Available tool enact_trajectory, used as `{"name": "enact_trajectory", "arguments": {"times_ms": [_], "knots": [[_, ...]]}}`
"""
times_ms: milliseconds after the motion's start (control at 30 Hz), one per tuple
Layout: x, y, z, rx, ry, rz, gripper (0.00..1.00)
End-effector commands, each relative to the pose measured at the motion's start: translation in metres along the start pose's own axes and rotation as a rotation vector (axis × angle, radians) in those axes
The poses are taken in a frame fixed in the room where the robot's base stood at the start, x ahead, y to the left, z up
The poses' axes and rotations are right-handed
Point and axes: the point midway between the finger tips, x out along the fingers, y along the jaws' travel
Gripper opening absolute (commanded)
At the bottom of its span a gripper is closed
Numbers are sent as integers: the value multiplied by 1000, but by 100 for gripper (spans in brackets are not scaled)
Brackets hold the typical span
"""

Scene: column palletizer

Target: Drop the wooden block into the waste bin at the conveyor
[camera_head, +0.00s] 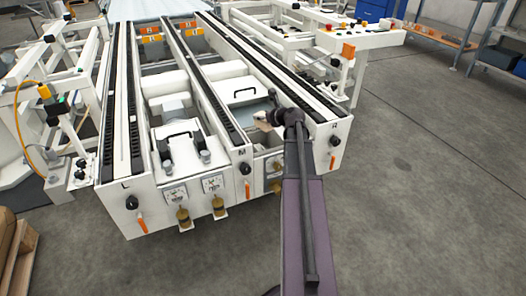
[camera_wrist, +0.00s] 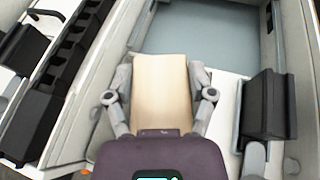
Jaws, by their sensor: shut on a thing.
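My gripper (camera_wrist: 160,82) is shut on the wooden block (camera_wrist: 161,98), with one finger on each side of the pale block. In the head view, my gripper (camera_head: 272,117) is over the right-hand bay of the conveyor (camera_head: 229,154), between the middle and right rails. The block (camera_head: 262,123) shows there only as a small tan patch at the end of my arm. In the wrist view, a grey-blue flat surface lies beyond the block. I cannot make out which part, if any, is the waste bin.
The middle rail (camera_head: 209,87) and right rail (camera_head: 285,84) flank the bay. A black handle (camera_head: 245,92) stands in the bay beyond my gripper. Orange levers (camera_head: 141,223) stick out of the conveyor's front. Grey floor (camera_head: 440,170) to the right is clear. A wooden pallet (camera_head: 17,255) is at lower left.

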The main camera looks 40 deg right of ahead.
Motion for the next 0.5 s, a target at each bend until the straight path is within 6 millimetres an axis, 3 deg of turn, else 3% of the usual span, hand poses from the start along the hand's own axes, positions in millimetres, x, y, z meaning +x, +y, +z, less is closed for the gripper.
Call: {"name": "enact_trajectory", "arguments": {"times_ms": [500], "knots": [[13,1,-30,0,0,1,19]]}}
